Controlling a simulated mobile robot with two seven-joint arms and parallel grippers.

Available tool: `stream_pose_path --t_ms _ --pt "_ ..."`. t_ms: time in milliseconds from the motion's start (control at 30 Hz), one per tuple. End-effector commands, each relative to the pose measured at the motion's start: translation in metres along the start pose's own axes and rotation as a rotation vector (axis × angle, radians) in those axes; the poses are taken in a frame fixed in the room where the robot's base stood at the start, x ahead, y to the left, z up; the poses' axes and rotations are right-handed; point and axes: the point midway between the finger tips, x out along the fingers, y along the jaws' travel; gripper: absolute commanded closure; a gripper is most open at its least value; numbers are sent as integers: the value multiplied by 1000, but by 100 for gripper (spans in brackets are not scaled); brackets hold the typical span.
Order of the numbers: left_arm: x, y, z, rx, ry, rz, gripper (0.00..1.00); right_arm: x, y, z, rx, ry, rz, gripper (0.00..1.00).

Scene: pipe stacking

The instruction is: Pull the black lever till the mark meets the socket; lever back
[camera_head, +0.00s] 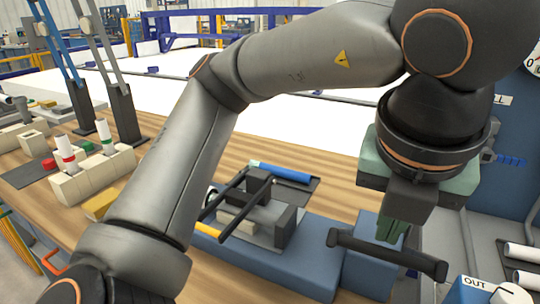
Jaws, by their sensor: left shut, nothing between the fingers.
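The black lever (385,256) is a dark crossbar handle at the front of a blue machine block (290,262), at the lower right. My left gripper (391,232) hangs down from my arm with its greenish fingers together. It is empty, and its tips show just behind or above the lever bar; I cannot tell whether they touch it. A blue pipe (285,173) with a pale end lies at the back of the machine. A black frame (240,203) and a dark block (286,226) sit on a grey plate. I cannot make out the mark or the socket. My right gripper is out of view.
My left arm crosses the middle and hides part of the wooden table (165,170). At the left stand cream blocks (95,178) holding white tubes with red and green bands. An OUT box (478,290) and white pipes (521,252) are at the right.

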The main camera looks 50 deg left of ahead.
Motion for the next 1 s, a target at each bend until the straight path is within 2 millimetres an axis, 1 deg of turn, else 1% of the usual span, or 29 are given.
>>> stream_pose_path --t_ms 33,600,733,1000 --pt "-10 0 2 0 -2 -1 100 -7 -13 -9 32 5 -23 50" --pt "-68 0 2 1 -2 -2 100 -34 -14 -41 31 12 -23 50" --pt "-74 0 1 0 -2 -2 100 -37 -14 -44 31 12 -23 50" --pt "-74 0 0 0 -1 -1 100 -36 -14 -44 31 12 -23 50"
